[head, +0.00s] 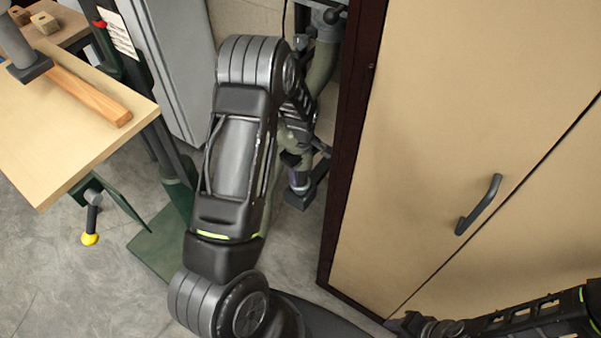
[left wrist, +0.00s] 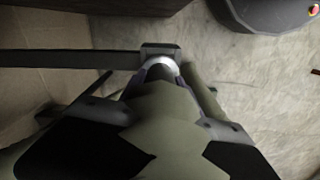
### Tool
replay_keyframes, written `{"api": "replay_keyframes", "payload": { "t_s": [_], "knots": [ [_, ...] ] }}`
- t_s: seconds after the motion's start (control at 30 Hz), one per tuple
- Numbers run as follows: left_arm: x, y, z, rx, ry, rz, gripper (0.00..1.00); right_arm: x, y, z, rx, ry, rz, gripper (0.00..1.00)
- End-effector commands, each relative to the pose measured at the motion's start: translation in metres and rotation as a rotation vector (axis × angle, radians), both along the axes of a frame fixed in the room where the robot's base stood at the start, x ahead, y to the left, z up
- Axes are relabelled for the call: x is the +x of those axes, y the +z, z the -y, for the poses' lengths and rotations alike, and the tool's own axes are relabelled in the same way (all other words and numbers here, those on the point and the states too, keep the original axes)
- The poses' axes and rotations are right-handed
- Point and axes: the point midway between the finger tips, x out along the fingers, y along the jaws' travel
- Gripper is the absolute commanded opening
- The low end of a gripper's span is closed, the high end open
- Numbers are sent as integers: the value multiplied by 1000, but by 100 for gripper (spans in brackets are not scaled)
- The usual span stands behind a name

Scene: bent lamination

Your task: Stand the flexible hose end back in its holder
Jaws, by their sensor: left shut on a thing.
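The flexible hose (head: 321,70) is olive-green and hangs in the gap beside the cabinet. My left gripper (head: 297,150) is shut on it near its lower end, partly hidden behind my forearm. In the left wrist view the hose (left wrist: 165,125) fills the middle between the jaws. Its light grey end ring (left wrist: 160,68) is at the dark holder bracket (left wrist: 161,48), which sits on a straight bar. The holder (head: 308,190) also shows in the head view, low beside the cabinet. I cannot tell whether the end is seated in it. My right gripper (head: 420,325) is at the bottom edge, away from the hose.
A tan cabinet (head: 430,130) with a dark frame stands close to the right of the hose. A workbench (head: 75,120) with a hammer (head: 75,85) is at the left. A grey panel (head: 172,60) stands behind. Bare floor (head: 80,275) lies at lower left.

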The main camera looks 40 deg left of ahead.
Motion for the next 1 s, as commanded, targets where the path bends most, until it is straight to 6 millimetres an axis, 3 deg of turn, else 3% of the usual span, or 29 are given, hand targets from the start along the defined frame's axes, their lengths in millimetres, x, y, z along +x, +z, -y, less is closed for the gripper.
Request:
{"api": "replay_keyframes", "payload": {
  "t_s": [0.2, 0.67, 1.0],
  "knots": [
    [0, -9, 0, 0, 0, 1, 1, 0, -9, 0, 0, 0, 0, 36],
    [0, -11, 0, 0, 0, 1, 1, 0, -10, 0, 0, 0, 0, 36],
    [0, -26, 0, 0, 0, 0, 1, 0, -22, 0, 0, 0, 0, 36]
  ]
}}
